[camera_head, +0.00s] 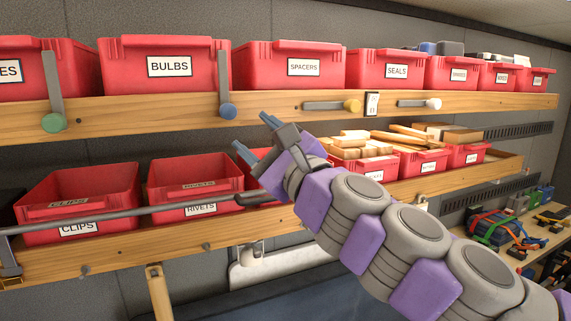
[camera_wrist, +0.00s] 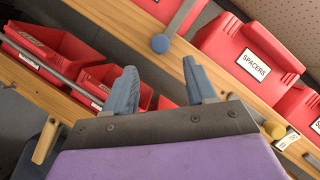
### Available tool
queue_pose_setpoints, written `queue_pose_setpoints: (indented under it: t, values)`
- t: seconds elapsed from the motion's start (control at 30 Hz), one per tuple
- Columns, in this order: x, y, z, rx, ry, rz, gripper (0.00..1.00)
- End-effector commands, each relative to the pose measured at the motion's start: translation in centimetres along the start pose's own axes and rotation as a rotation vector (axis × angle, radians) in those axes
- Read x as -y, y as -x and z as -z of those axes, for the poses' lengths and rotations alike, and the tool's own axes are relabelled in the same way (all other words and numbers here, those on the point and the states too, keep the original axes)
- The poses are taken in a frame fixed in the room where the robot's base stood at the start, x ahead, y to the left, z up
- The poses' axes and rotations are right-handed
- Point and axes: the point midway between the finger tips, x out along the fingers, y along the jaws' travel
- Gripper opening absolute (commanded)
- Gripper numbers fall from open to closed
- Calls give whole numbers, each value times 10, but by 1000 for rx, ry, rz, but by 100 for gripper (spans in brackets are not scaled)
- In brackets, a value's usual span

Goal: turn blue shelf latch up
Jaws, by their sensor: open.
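The blue shelf latch is a grey bar with a round blue knob (camera_head: 228,111) at its lower end. It sits on the front of the upper wooden shelf, and its bar stands nearly upright in front of the BULBS bin. In the wrist view the blue knob (camera_wrist: 160,43) shows beyond the fingers, with its bar running up and right. My gripper (camera_head: 253,132) is open, with two blue-grey fingers apart and nothing between them. It is below and right of the knob and looks clear of it. The fingers also show in the wrist view (camera_wrist: 160,76).
A green-knobbed latch (camera_head: 54,122) stands upright at left. Yellow-knobbed (camera_head: 352,105) and white-knobbed (camera_head: 433,104) latches lie level at right, around a small white switch plate (camera_head: 372,104). Red bins line both shelves. A grey rod (camera_head: 150,211) crosses before the lower bins.

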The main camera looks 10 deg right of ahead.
Motion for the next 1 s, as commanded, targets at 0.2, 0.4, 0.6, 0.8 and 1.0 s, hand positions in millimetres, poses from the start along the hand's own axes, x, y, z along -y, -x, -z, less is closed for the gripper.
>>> queue_pose_setpoints:
  t: [0.2,0.4,0.6,0.8,1.0]
  values:
    - [0,28,1,0,1,1,56]
    - [1,50,1,0,3,4,56]
    - [0,65,2,-1,1,2,56]
    - [-1,71,1,0,0,0,56]
    - [-1,71,0,0,0,-1,56]
